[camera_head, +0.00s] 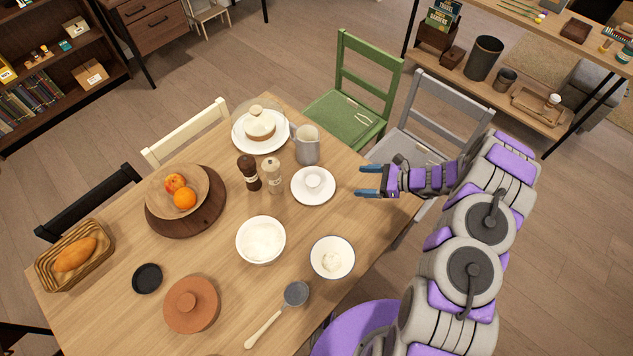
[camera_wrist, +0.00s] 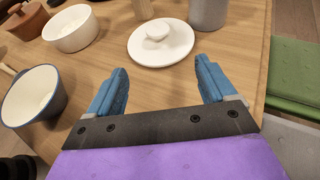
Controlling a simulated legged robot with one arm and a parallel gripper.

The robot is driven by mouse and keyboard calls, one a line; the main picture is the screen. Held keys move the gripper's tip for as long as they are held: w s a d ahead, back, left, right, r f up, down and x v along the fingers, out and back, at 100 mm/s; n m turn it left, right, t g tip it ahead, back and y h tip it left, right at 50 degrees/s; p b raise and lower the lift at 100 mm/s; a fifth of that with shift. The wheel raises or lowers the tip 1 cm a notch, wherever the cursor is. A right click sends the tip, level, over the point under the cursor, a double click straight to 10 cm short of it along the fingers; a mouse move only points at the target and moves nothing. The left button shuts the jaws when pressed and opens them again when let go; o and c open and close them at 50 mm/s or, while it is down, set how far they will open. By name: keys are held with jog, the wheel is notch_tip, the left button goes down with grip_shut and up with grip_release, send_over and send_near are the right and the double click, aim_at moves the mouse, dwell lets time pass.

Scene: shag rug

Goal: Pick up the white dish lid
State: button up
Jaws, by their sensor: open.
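The white dish lid (camera_head: 313,186) lies on the wooden table near its right edge. It is a round white disc with a raised knob in the middle. My gripper (camera_head: 366,182) is to the right of the lid in the head view, apart from it, with its blue fingers pointing toward it. In the wrist view the lid (camera_wrist: 161,45) lies ahead of and between the two fingertips. My gripper (camera_wrist: 160,76) is open and nothing is between its fingers.
A white bowl (camera_head: 261,240) and dark-rimmed bowl (camera_head: 332,258) stand in front. Green (camera_head: 345,115) and grey chairs (camera_head: 408,150) stand by the table edge.

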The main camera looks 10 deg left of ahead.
jog(key=b, duration=0.1)
send_near(314, 180)
jog(key=shift+a+f, duration=0.75)
jog(key=shift+f, duration=0.05)
jog(key=x, duration=0.2)
jog(key=b+x, duration=0.1)
jog(key=x, duration=0.3)
jog(key=shift+a+r+b, duration=0.2)
jog(key=shift+r+b, duration=0.1)
jog(key=shift+d, duration=0.1)
jog(key=shift+d, duration=0.1)
jog(key=shift+d+r, duration=0.1)
jog(key=shift+c, duration=1.3)
jog(key=shift+s, duration=0.1)
jog(key=c, duration=1)
jog(key=shift+r, duration=0.1)
